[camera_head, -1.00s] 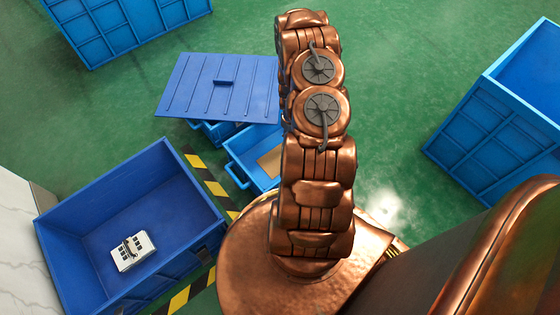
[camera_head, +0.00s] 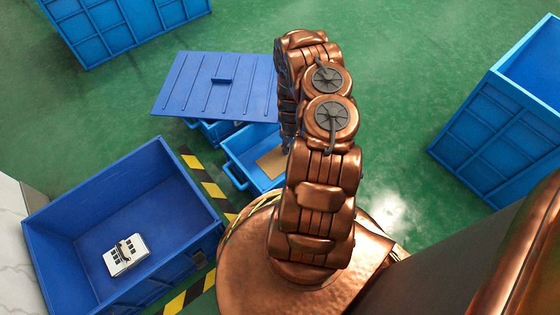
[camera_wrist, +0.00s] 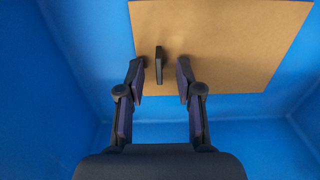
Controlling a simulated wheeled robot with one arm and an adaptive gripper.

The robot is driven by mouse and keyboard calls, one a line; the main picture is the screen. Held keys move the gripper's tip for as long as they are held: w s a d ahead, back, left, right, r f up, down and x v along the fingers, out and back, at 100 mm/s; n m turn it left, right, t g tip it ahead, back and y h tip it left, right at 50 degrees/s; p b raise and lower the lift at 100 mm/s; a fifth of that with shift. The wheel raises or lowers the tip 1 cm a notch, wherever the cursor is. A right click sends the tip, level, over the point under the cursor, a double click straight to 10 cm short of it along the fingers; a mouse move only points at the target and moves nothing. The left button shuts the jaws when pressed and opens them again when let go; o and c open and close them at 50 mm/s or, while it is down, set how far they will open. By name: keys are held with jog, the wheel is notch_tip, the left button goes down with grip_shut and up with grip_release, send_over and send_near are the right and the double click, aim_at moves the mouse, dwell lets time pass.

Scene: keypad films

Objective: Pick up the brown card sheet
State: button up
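The brown card sheet (camera_wrist: 225,45) lies at the bottom of a blue bin (camera_wrist: 70,120) in the wrist view. A small dark upright tab (camera_wrist: 159,66) stands at the sheet's left part; I cannot tell whether it is fixed to it. My gripper (camera_wrist: 160,78) is open, with one finger on each side of the tab and a gap to both. In the head view part of the brown card sheet (camera_head: 272,163) shows inside the blue bin (camera_head: 240,152); my arm hides the rest, and my gripper is hidden there.
A larger blue bin (camera_head: 60,215) at the left holds a white device with dark keys (camera_head: 126,254). A blue ribbed lid (camera_head: 217,85) lies behind the card's bin. Other blue bins (camera_head: 500,130) stand at the right and top left. Green floor (camera_head: 400,90) is open between them.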

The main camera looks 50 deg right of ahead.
grip_shut()
dwell(0.4)
